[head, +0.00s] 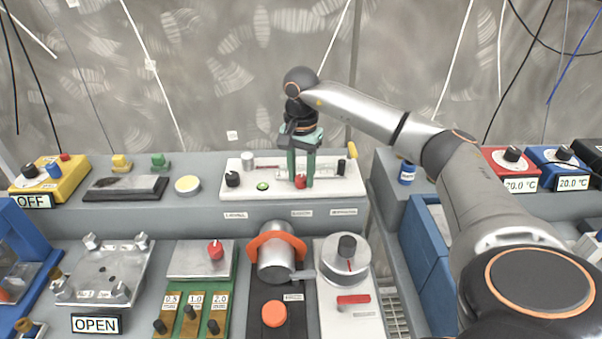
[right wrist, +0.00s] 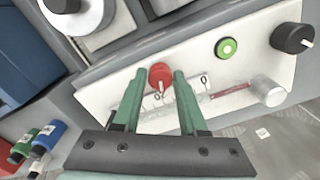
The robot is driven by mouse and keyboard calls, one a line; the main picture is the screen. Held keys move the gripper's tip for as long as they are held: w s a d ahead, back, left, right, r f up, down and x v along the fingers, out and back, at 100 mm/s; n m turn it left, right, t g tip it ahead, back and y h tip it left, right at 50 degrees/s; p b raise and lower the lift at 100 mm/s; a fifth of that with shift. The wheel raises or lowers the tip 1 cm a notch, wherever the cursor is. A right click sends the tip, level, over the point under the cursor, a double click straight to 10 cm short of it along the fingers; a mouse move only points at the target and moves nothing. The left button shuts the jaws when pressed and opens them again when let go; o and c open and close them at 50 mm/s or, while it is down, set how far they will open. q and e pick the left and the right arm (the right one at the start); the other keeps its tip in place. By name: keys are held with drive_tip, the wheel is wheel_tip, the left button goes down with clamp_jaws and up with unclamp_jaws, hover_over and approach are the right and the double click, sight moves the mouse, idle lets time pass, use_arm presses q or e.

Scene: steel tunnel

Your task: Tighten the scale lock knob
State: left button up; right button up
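A red knob (head: 300,181) sits on a white panel (head: 240,190) on the back shelf, close to a printed scale strip; I take it as the scale lock knob, though its label is too small to read. My right gripper (head: 301,182) points down over it with its green fingers apart. In the right wrist view, the red knob (right wrist: 160,75) shows between the open fingertips (right wrist: 158,74), with a gap on both sides. The scale strip (right wrist: 230,91) lies partly behind one finger. My left gripper is not in view.
The same panel carries a green button (head: 263,186), a black knob (head: 232,179), a silver cylinder (head: 247,161) and another black knob (head: 341,167). In front stand an orange-collared cylinder (head: 275,258) and a round grey dial (head: 343,262). A yellow box (head: 55,180) stands far left.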

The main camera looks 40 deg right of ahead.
clamp_jaws()
drive_tip(key=shift+m, duration=0.3)
drive_tip(key=shift+r+m+p, duration=0.1)
drive_tip(key=shift+m+p, duration=0.75)
drive_tip(key=shift+m, duration=0.35)
drive_tip(key=m+p, duration=0.1)
drive_tip(key=m, duration=0.2)
drive_tip(key=shift+m, duration=0.4)
drive_tip(key=m+p, duration=0.2)
drive_tip(key=m, duration=0.4)
drive_tip(key=m+p, duration=0.1)
drive_tip(key=m, duration=0.2)
drive_tip(key=shift+m, duration=0.4)
drive_tip(key=shift+w+d+m+p, duration=0.1)
drive_tip(key=shift+m+p, duration=0.35)
drive_tip(key=shift+m, duration=1.05)
